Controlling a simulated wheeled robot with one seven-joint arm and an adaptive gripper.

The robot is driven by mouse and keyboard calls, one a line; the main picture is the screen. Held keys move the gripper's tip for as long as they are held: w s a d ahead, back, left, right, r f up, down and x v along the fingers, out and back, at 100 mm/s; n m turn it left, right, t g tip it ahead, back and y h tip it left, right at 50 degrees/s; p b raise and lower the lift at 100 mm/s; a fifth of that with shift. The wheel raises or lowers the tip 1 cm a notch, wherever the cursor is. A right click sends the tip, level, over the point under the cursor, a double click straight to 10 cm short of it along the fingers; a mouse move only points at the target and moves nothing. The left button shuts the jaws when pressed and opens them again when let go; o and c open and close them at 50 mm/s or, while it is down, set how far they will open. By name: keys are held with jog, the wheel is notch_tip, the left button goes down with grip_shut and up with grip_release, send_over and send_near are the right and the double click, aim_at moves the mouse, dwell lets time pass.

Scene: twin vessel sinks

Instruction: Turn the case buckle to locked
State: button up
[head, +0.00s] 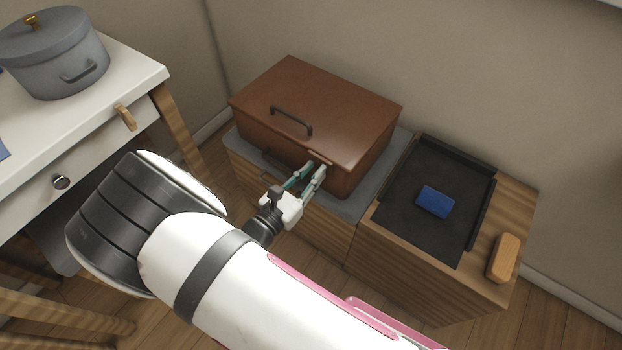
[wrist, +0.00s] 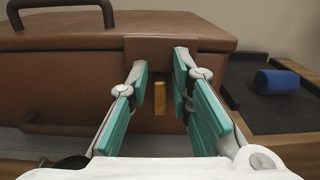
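The brown case (head: 317,107) stands closed on a grey mat on a low wooden cabinet in the head view. It also fills the upper part of the wrist view (wrist: 70,75). The case buckle (wrist: 159,92), a small yellow-orange upright piece on the case front, shows between my fingers in the wrist view. In the head view my gripper hides most of the buckle area. My gripper (head: 309,172) is at the case front, its teal-padded fingers apart on either side of the buckle. In the wrist view my gripper (wrist: 163,85) is open, and contact with the buckle cannot be told.
A black tray (head: 405,225) with a blue block (head: 435,202) lies right of the case. A tan block (head: 503,258) sits at the cabinet's right edge. A white table (head: 130,70) with a grey pot (head: 55,55) stands at left. A wall is behind.

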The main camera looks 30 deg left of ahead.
notch_tip(320, 180, up, 7)
jog(key=shift+f, duration=0.1)
dwell(0.6)
